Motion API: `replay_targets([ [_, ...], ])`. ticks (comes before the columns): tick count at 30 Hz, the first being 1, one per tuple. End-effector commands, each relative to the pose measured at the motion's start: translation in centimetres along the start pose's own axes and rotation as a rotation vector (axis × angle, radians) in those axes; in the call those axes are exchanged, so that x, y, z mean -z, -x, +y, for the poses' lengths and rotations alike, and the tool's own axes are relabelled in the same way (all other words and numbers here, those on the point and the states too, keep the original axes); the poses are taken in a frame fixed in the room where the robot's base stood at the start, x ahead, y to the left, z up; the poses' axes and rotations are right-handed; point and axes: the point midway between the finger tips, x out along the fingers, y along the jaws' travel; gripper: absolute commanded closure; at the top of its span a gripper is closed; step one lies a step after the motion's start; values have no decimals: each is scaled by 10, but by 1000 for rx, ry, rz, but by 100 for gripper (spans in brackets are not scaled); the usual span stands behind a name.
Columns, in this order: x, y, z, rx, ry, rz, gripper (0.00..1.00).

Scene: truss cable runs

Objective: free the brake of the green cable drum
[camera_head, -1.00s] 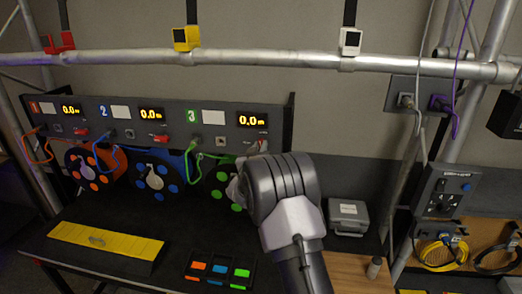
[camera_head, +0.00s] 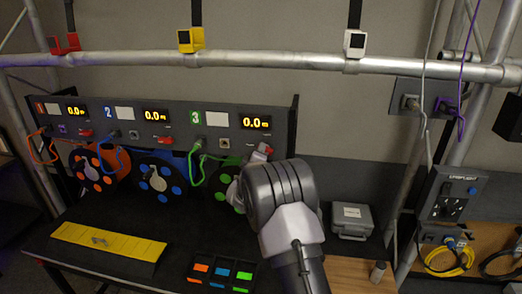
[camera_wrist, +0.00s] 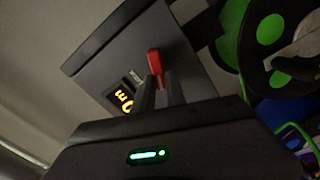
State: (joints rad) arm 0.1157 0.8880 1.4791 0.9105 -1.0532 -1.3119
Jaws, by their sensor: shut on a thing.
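The green cable drum (camera_head: 233,196) hangs under panel section 3, partly hidden by my arm in the head view. Its green spots also show at the upper right of the wrist view (camera_wrist: 270,30). A red brake lever (camera_wrist: 154,62) stands on the panel beside the lit display, above the drum. My gripper (camera_wrist: 161,88) is shut on this lever, with its two dark fingers close on either side. In the head view the lever's reddish end (camera_head: 265,149) shows just above my wrist; the fingers themselves are hard to make out there.
The orange drum (camera_head: 93,170) and blue drum (camera_head: 158,182) hang to the left, each with a red lever above. A yellow ramp (camera_head: 108,243) and a tray of coloured pieces (camera_head: 221,272) lie on the bench. A grey case (camera_head: 350,221) stands right of my arm.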

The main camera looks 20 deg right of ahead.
Motion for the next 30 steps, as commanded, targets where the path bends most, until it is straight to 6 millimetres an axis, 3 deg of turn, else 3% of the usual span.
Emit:
replay_targets([
  [15,0,0,-6,-1,339,1,100],
  [30,-1,0,-7,-1,416,1,100],
])
